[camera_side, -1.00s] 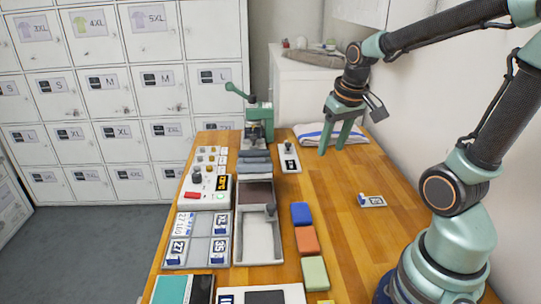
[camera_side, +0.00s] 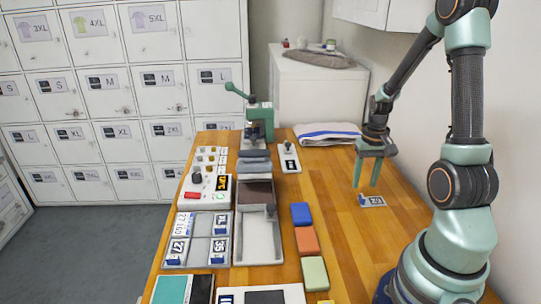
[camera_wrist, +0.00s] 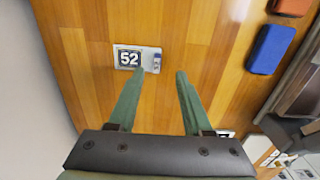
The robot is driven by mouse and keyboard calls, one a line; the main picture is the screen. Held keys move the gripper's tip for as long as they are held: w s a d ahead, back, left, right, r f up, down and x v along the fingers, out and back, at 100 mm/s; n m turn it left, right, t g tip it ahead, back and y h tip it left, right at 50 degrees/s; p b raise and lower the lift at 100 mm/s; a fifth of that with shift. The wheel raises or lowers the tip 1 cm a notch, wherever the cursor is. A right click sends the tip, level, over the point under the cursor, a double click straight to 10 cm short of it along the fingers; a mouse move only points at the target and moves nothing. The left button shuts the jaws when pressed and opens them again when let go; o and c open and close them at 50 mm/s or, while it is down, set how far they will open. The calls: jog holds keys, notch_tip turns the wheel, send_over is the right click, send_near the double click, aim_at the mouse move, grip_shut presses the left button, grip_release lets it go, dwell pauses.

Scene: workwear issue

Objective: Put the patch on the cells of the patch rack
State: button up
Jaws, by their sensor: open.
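The patch (camera_side: 373,201), a small pale plate with a dark blue square reading 52 and a small knob at one end, lies flat on the right side of the wooden table. It also shows in the wrist view (camera_wrist: 130,59). My gripper (camera_side: 366,187) is open and empty, pointing down just above the patch. In the wrist view my fingertips (camera_wrist: 161,73) are apart, the left one overlapping the patch's lower edge. The patch rack (camera_side: 200,251), a grey tray, is at the left of the table. Numbered patches, including 27 and 35, lie in its cells.
Blue (camera_side: 301,214), orange (camera_side: 307,240) and green (camera_side: 314,272) blocks stand between the rack and patch. A grey open tray (camera_side: 258,240), a control box (camera_side: 208,188) and a green press (camera_side: 259,122) stand left and behind. A folded towel (camera_side: 328,133) lies at the back.

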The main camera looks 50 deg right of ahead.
aim_at(362, 196)
jog(key=shift+d+f, duration=0.2)
jog(key=shift+f, duration=1.2)
jog(key=shift+d+f, duration=0.15)
jog(key=shift+f, duration=1.25)
grip_shut()
